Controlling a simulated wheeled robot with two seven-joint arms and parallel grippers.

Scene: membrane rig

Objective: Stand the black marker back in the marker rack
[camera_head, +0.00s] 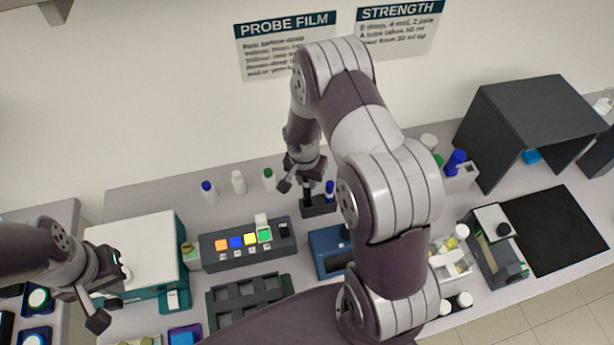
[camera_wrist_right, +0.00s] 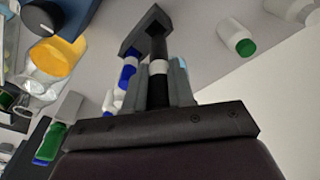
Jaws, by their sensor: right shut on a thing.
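The marker rack (camera_head: 318,207) is a small dark block at the back of the bench, with a blue marker (camera_head: 329,190) upright in it. In the right wrist view the rack (camera_wrist_right: 142,32) is at the top, with the blue marker (camera_wrist_right: 127,72) beside the black marker (camera_wrist_right: 158,90). My right gripper (camera_wrist_right: 160,82) is shut on the black marker, which has a white band. The marker's far end meets the rack; I cannot tell how deep it sits. In the head view my right gripper (camera_head: 304,184) is just above the rack. My left gripper (camera_head: 112,298) is open and empty at the left.
White bottles with blue, white and green caps (camera_head: 238,182) stand left of the rack. A dark panel with coloured squares (camera_head: 225,257) and a blue device (camera_head: 330,262) are in front. A white holder (camera_head: 463,177) with a blue-capped item is to the right.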

